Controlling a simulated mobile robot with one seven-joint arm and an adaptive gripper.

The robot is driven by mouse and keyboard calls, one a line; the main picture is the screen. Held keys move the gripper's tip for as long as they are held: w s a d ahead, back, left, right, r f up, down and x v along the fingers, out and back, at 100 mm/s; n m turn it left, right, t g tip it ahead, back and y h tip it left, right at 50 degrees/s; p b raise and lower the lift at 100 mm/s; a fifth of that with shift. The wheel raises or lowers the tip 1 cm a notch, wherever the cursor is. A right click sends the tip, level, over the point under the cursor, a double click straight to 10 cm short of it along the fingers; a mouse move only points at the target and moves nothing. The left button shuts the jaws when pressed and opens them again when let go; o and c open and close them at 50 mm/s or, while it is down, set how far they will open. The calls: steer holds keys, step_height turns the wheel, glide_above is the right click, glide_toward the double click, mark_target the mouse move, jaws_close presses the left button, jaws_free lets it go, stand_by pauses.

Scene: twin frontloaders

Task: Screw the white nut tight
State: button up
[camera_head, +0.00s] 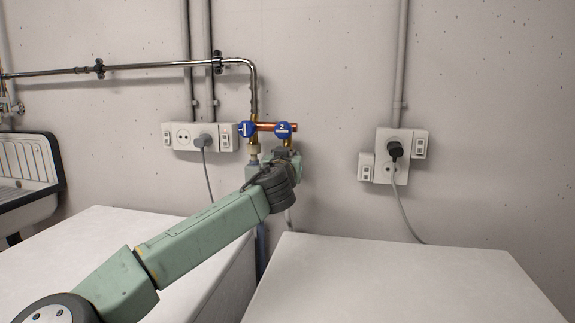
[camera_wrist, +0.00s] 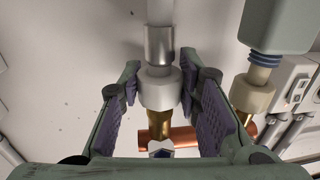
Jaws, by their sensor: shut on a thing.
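The white nut (camera_wrist: 160,92) is a pale ring between my two fingers in the wrist view. A grey metal sleeve and hose end meet it above in the picture, and a brass fitting (camera_wrist: 160,125) sits below it. My gripper (camera_wrist: 160,72) is shut on the nut, one finger on each side. In the head view my gripper (camera_head: 289,162) is under the right blue valve handle (camera_head: 282,130), marked 2, and hides the nut. I cannot tell how tight the nut is.
A second, beige nut (camera_wrist: 252,95) with a greenish hose end stands beside my finger; it also shows under the left blue valve (camera_head: 248,129). A copper pipe (camera_wrist: 185,140) joins both. Wall sockets (camera_head: 400,155) and two white machine tops (camera_head: 390,280) are nearby.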

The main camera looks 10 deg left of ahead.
steer(key=shift+d+f+n+y+b, duration=0.15)
steer(key=shift+n+y+b, duration=0.25)
steer(key=shift+y+b, duration=0.35)
steer(key=n+g+y+b, duration=0.1)
steer(key=n+y+b, duration=0.1)
steer(key=y+b, duration=0.1)
steer(key=shift+n+g+y+b, duration=0.45)
steer(key=shift+y+b, duration=0.3)
steer(key=shift+b, duration=0.2)
steer(key=shift+r+n+y, duration=0.2)
steer(key=shift+n+y, duration=0.25)
steer(key=shift+y, duration=0.05)
steer(key=o, duration=1)
steer(key=shift+a, duration=0.2)
steer(key=shift+c, duration=0.2)
